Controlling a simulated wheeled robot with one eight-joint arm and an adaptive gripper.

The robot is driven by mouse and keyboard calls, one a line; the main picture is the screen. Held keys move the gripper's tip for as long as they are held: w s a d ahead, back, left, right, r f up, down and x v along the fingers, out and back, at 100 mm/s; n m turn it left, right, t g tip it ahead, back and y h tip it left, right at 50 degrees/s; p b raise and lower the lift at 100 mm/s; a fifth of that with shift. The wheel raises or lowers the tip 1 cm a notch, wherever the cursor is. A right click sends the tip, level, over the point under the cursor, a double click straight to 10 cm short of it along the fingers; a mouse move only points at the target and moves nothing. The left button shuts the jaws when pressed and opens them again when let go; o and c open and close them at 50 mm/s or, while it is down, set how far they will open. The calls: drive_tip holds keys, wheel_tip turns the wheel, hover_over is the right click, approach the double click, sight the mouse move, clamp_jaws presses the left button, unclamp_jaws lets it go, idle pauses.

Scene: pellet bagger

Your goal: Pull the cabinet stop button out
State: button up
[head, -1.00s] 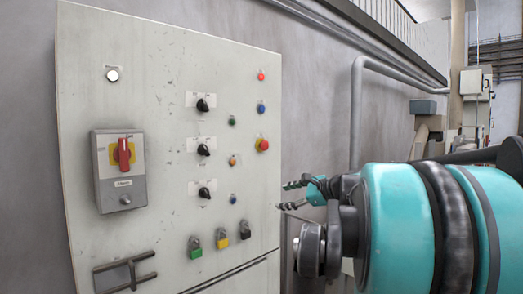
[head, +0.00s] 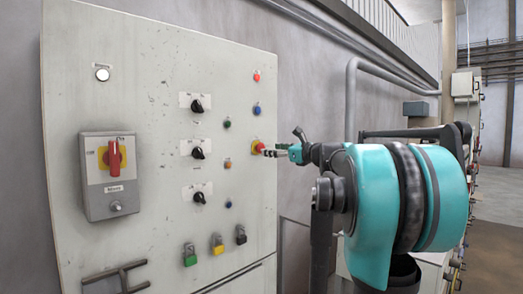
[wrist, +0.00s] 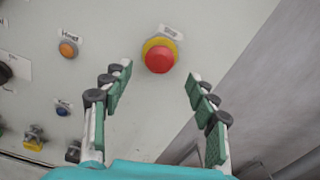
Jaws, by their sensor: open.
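The stop button is a red mushroom head (wrist: 159,59) on a yellow ring, under a label reading "Stop", in the upper middle of the wrist view. In the head view the stop button (head: 255,147) sits near the cabinet's right edge, partly covered by my fingertips. My gripper (wrist: 160,84) is open, its two green-padded fingers to the left and right below the button in the wrist view. Nothing is between the fingers. In the head view my gripper (head: 277,149) points left at the button, close to it; whether it touches cannot be told.
The grey cabinet door (head: 140,60) carries black selector knobs (head: 197,152), small coloured buttons, several padlocks (head: 217,244) and a red rotary switch (head: 114,154). An orange button (wrist: 68,48) and a blue button (wrist: 62,109) lie left of my fingers. A pipe (head: 350,100) runs along the wall behind.

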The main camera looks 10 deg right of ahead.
sight(262, 148)
drive_tip(key=x, duration=0.7)
drive_tip(key=shift+c, duration=0.3)
drive_tip(key=shift+s, duration=0.1)
clamp_jaws()
